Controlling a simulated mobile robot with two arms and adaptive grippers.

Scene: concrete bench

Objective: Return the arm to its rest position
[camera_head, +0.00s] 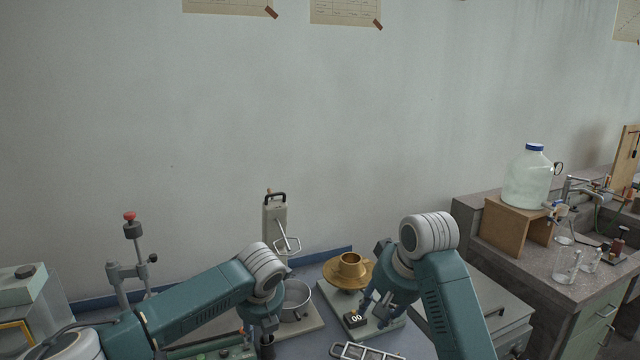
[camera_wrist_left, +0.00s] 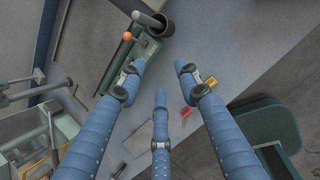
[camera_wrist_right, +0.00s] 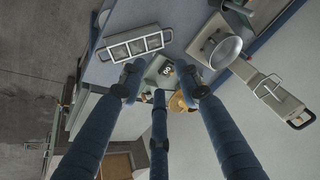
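My left arm comes in from the left in the head view, and its gripper (camera_head: 265,335) points down at the bench in front of a metal pan (camera_head: 295,298). In the left wrist view the left gripper's (camera_wrist_left: 160,82) three fingers are spread with nothing between them. My right gripper (camera_head: 376,303) hangs at the right side of a balance with a brass pan (camera_head: 349,271). In the right wrist view the right gripper's (camera_wrist_right: 160,85) fingers are spread and empty, with the balance's "00" display (camera_wrist_right: 166,69) beyond them.
A metal rack (camera_head: 366,352) lies at the bench front. A clamp stand (camera_head: 131,255) stands at the left, and a grey handled device (camera_head: 275,213) stands behind the pan. A side bench at the right holds a large glass bottle (camera_head: 527,178). Above the arms is clear.

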